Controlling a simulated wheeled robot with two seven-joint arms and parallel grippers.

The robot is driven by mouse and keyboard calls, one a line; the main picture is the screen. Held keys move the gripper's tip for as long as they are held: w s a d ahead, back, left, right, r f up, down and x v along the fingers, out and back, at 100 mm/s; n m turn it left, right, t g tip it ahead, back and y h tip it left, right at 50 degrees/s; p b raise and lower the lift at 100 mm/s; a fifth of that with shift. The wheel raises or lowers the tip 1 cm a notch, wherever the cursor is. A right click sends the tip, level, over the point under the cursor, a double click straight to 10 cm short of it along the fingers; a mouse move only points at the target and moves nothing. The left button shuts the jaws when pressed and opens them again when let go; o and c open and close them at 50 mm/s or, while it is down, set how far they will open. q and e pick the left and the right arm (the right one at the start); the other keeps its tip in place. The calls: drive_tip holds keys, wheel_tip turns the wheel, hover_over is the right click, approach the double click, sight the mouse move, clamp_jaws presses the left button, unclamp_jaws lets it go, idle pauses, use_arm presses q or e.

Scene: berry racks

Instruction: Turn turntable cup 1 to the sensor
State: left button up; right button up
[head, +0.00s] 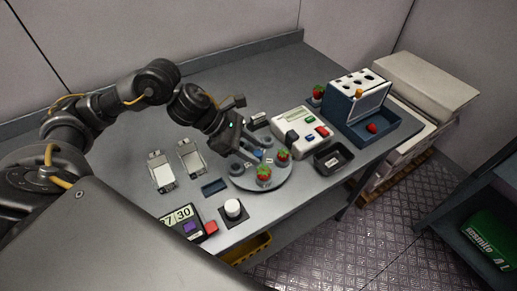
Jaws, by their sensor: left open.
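The round grey turntable (270,183) sits on the workbench near the middle of the head view. Two red berries with green tops stand in cups on it, one at the front (264,174) and one at the right (283,155). My left gripper (242,158) is open over the back left part of the turntable and hides some of it. I cannot tell whether it touches a cup. Cup numbers are not readable. A small dark block (259,121) stands behind the turntable; I cannot tell if it is the sensor. My right gripper is not in view.
A white device with coloured buttons (295,120) and a black tray (333,158) stand right of the turntable. A blue box (349,112) is farther right. A white knob (233,208) and timer (182,221) are at the front edge. The back left bench is clear.

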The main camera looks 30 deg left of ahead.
use_arm(q)
drive_tip(key=shift+x, duration=1.3)
clamp_jaws()
